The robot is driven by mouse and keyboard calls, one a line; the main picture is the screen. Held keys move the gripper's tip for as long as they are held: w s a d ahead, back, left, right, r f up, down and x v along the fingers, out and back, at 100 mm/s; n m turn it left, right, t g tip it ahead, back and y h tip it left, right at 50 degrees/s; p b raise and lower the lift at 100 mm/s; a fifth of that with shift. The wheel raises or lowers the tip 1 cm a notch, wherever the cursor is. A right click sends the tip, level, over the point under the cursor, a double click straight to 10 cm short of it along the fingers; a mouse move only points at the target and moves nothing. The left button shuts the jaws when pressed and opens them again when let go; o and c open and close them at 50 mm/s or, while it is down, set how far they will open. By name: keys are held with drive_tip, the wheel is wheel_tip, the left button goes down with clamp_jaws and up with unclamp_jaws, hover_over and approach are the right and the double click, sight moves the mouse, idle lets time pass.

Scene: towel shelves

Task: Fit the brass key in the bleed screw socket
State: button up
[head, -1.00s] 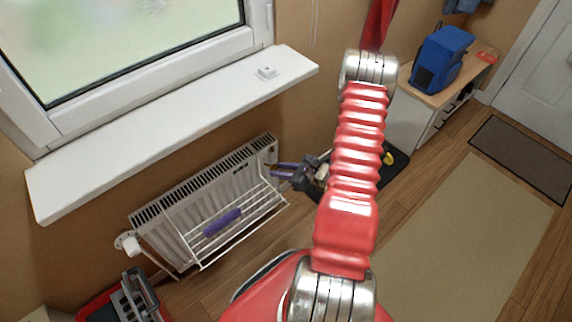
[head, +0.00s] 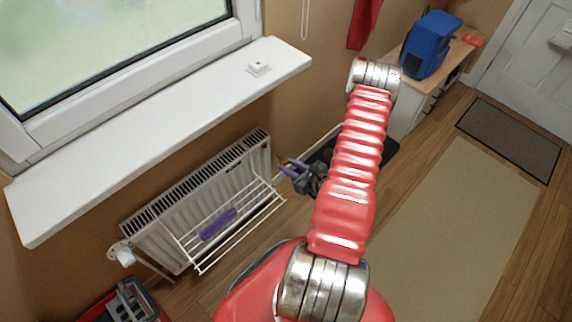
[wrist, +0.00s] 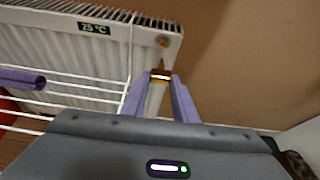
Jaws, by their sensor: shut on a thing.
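The brass key (wrist: 160,74) is between the purple fingers of my gripper (wrist: 156,88), its pale handle below and its brass tip pointing up. The brass bleed screw socket (wrist: 163,42) is on the right end of the white radiator (wrist: 65,45), just above the key tip in the wrist view. A small gap shows between tip and socket in the picture; I cannot tell their distance in depth. In the head view my gripper (head: 289,166) is just right of the radiator's end (head: 262,160); the key cannot be made out there.
A white wire rack (head: 240,236) with a purple roll (head: 218,224) hangs on the radiator's front. A white windowsill (head: 150,130) juts out above. The floor by the beige rug (head: 450,230) is open.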

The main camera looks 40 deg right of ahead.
sight(277, 156)
drive_tip(key=n+h, duration=0.1)
drive_tip(key=n, duration=0.1)
drive_tip(key=n+h, duration=0.1)
drive_tip(key=shift+w+a+n+h, duration=0.15)
drive_tip(key=shift+w+n+h, duration=0.05)
drive_tip(key=shift+n+h, duration=0.2)
drive_tip(key=n, duration=0.1)
drive_tip(key=n+t+h, duration=0.1)
drive_tip(key=n, duration=0.1)
drive_tip(key=n+h, duration=0.1)
drive_tip(key=shift+w+f+n+t, duration=0.1)
drive_tip(key=shift+w+n+t, duration=0.15)
drive_tip(key=shift+n+t, duration=0.05)
drive_tip(key=m, duration=0.1)
drive_tip(key=m+y, duration=0.1)
drive_tip(key=m, duration=0.1)
drive_tip(key=m+g, duration=0.1)
drive_tip(key=shift+w+y, duration=0.25)
drive_tip(key=shift+y, duration=0.15)
drive_tip(key=m+y, duration=0.2)
drive_tip(key=m, duration=0.1)
drive_tip(key=m+y, duration=0.1)
drive_tip(key=shift+w+d+m+g, duration=0.2)
drive_tip(key=shift+d+m+g, duration=0.1)
drive_tip(key=shift+m, duration=0.1)
drive_tip(key=shift+w+a, duration=0.15)
drive_tip(key=shift+w, duration=1.3)
drive_tip(key=shift+w, duration=0.95)
idle(2.1)
